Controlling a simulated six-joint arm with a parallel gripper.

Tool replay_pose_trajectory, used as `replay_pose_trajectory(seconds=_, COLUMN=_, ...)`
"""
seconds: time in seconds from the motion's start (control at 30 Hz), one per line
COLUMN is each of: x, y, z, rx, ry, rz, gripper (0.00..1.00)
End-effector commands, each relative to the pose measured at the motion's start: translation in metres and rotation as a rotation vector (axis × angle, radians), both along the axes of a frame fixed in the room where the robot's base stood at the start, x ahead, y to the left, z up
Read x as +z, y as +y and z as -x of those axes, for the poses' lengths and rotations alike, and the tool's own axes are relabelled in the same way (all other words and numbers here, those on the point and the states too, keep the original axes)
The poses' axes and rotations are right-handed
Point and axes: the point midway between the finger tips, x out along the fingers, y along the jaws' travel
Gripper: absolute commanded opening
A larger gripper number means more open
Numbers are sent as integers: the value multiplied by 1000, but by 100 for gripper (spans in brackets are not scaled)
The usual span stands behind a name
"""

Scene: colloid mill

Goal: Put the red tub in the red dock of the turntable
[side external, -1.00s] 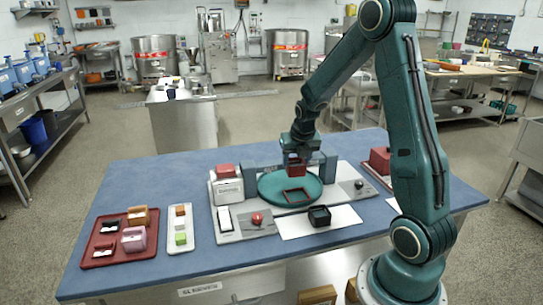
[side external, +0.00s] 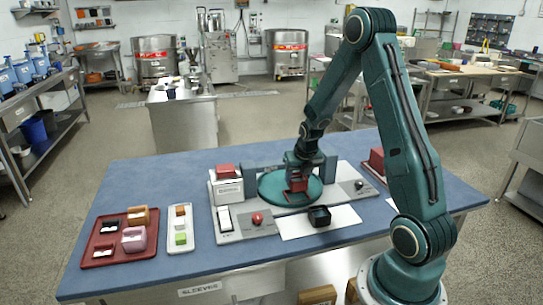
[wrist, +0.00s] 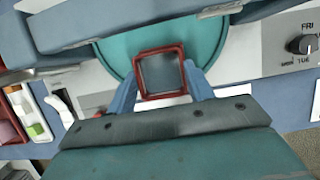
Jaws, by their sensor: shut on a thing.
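The red tub (side external: 298,185) is low over the front part of the green turntable (side external: 270,190). My gripper (side external: 298,178) points down and is shut on it. In the wrist view the two blue-grey fingers (wrist: 162,88) lie on either side of a square red rim with a grey inside, which looks like the tub (wrist: 146,92). The red dock is hidden by the tub and my gripper in the side view, so I cannot tell whether the tub is seated in it or just above it.
A black tub (side external: 319,216) stands on a white sheet (side external: 345,220) in front of the turntable. A panel with a red button (side external: 257,218) is front left, and a dial (side external: 359,184) is at the right. A maroon tray (side external: 100,252) of small items lies far left. Blue-grey posts stand behind the turntable.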

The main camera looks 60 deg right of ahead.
Motion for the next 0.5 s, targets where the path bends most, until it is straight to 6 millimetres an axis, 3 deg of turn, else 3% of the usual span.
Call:
replay_pose_trajectory(seconds=0.3, x=-31, y=0, z=1, rx=2, ry=2, rz=-1, gripper=29)
replay_pose_trajectory(seconds=0.5, x=-38, y=0, z=1, rx=2, ry=1, rz=1, gripper=29)
